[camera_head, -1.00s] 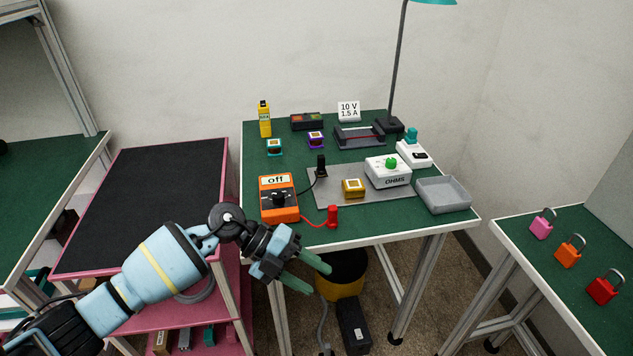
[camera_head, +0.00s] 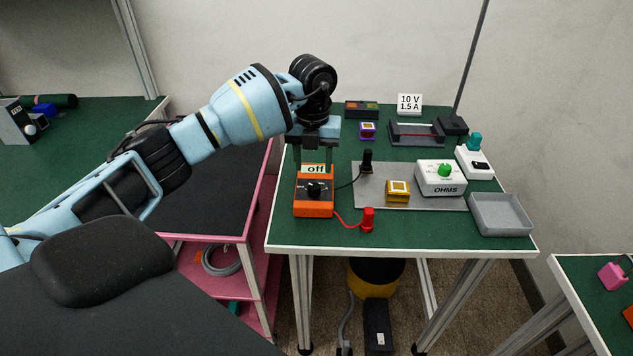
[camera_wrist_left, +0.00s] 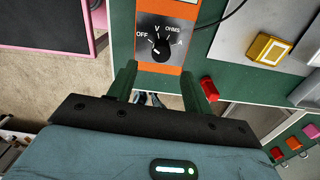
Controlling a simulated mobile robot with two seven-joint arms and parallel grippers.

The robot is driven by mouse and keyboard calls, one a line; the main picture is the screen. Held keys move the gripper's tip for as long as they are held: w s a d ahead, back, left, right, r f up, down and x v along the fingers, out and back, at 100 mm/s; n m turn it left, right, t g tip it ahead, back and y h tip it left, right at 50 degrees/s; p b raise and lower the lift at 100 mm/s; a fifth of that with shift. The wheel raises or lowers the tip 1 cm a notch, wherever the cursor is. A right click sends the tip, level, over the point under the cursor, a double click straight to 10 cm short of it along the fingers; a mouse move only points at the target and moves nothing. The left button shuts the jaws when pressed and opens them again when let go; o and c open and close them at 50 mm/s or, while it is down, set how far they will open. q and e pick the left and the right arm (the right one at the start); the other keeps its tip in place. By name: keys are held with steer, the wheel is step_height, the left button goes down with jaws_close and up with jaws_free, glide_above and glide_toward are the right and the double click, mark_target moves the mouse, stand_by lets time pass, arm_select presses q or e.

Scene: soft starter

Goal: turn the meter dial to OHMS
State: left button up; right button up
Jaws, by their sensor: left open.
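The orange meter (camera_head: 314,207) stands at the front left of the green table. Its small display reads "off" (camera_head: 315,169). Its black dial (camera_head: 314,189) sits on the front face. In the left wrist view the dial knob (camera_wrist_left: 159,47) is ringed by the marks OFF, V, OHMS and A. My left gripper (camera_head: 315,158) points down over the back part of the meter, open and empty, its two green fingers apart. In the left wrist view the fingers of my left gripper (camera_wrist_left: 162,80) stand to either side of the dial's line, apart from the knob. My right gripper is not in view.
A red probe (camera_head: 368,219) and a black probe (camera_head: 367,161) are wired to the meter. A yellow block (camera_head: 398,191) and a white OHMS box (camera_head: 440,177) sit on a grey plate. A grey tray (camera_head: 501,229) is at right.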

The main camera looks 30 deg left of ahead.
mark_target(314, 186)
arm_select(q)
step_height(314, 186, down, 7)
steer(key=shift+r, duration=0.1)
stand_by(0.4)
steer(key=c, duration=1)
